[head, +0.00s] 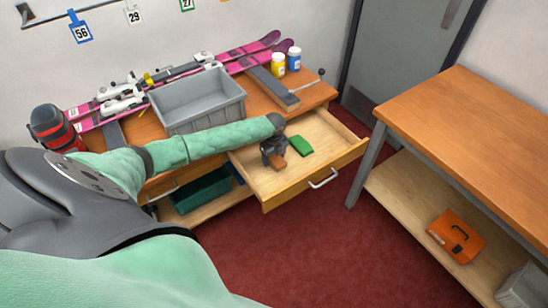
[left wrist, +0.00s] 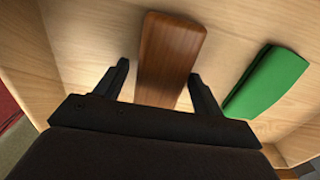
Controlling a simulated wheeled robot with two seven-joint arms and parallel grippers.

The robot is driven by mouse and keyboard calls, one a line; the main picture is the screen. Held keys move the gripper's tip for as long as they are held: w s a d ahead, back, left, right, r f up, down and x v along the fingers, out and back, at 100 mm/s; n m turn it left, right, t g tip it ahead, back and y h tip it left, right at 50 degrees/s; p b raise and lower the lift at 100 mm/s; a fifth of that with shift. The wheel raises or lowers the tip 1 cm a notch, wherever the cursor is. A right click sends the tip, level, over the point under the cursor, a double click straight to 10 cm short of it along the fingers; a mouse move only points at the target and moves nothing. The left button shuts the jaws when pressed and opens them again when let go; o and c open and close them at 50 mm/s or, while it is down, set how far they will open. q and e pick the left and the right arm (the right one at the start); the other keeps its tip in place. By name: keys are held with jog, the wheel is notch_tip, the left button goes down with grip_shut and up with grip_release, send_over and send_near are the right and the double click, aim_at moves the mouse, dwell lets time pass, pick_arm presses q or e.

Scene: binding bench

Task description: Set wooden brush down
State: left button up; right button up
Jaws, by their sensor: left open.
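The wooden brush (head: 279,163) is a brown block inside the open drawer (head: 262,190) of the bench. In the left wrist view the brush (left wrist: 172,58) rests on the drawer's bare wood floor, between and beyond my left gripper's fingertips. My left gripper (head: 276,158) is open, with a finger on either side of the brush. In the left wrist view, gaps show between the brush and both fingers (left wrist: 160,82). The near end of the brush is hidden by the gripper body. My right gripper is not in view.
A green block (head: 300,146) lies in the drawer, right of the brush. A grey bin (head: 199,104), pink skis (head: 240,56) and two bottles (head: 285,62) are on the bench top (head: 146,132). Another table (head: 480,125) stands at the right, with an orange case (head: 456,236) on its lower shelf.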

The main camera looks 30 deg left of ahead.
aim_at(274, 156)
pick_arm(q)
jog(key=shift+r, duration=0.3)
notch_tip(274, 156, up, 12)
jog(key=b, duration=0.3)
jog(key=shift+f+b, duration=0.25)
jog(key=shift+b, duration=0.15)
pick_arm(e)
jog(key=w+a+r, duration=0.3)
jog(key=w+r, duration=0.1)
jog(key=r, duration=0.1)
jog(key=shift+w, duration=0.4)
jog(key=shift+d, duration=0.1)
